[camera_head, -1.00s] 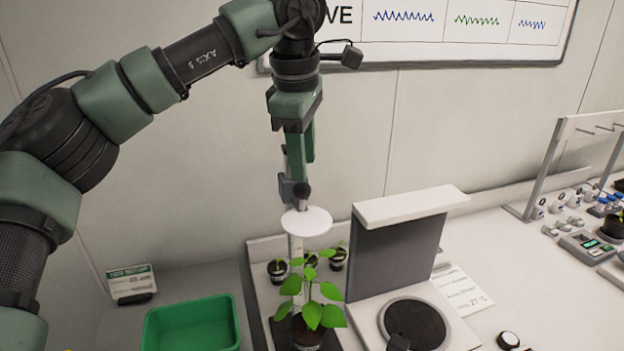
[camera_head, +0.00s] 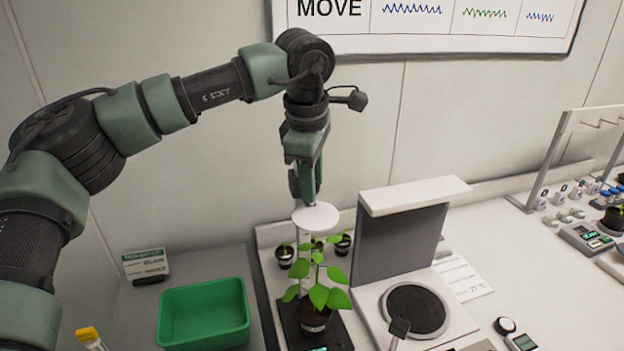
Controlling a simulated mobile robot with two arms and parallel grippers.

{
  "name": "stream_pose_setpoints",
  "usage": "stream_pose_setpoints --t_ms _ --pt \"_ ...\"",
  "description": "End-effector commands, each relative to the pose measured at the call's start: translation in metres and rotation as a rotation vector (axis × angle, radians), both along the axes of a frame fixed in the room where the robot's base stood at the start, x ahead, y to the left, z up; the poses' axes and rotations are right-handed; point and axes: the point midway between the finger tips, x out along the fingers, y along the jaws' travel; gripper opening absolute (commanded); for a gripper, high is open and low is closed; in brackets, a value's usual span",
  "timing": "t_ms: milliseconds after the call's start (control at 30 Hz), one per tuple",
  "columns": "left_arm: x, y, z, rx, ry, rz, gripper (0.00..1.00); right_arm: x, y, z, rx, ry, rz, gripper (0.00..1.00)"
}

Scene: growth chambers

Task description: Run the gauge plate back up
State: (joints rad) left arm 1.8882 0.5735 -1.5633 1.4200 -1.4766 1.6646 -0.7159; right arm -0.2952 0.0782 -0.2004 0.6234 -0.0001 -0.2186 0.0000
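The white round gauge plate (camera_head: 317,216) sits on an upright post just above the leaves of a potted plant (camera_head: 318,290). The post is mostly hidden behind the leaves. My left gripper (camera_head: 306,195) points down directly over the plate, its lower end at or just above the plate's top. The dark knob on top of the plate is hidden by the gripper. I cannot tell whether the fingers are closed on it. My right gripper is not in view.
A green bin (camera_head: 204,314) stands left of the plant. A white stand with a grey back panel (camera_head: 400,245) and a black disc (camera_head: 415,308) is close on the right. Small pots (camera_head: 285,255) sit behind the plant. A small sign (camera_head: 145,265) stands at the left.

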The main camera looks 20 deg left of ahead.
Motion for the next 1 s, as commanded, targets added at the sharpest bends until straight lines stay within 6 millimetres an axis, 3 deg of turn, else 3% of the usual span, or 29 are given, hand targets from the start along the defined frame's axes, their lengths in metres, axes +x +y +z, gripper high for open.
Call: stream_pose_setpoints --t_ms 200,1000 --pt "0.002 0.0004 0.0023 -0.002 -0.009 0.003 0.0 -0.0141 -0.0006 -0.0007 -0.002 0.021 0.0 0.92" --pt "0.0031 0.0005 0.0038 -0.004 -0.014 0.004 0.0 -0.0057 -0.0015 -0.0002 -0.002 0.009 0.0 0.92"
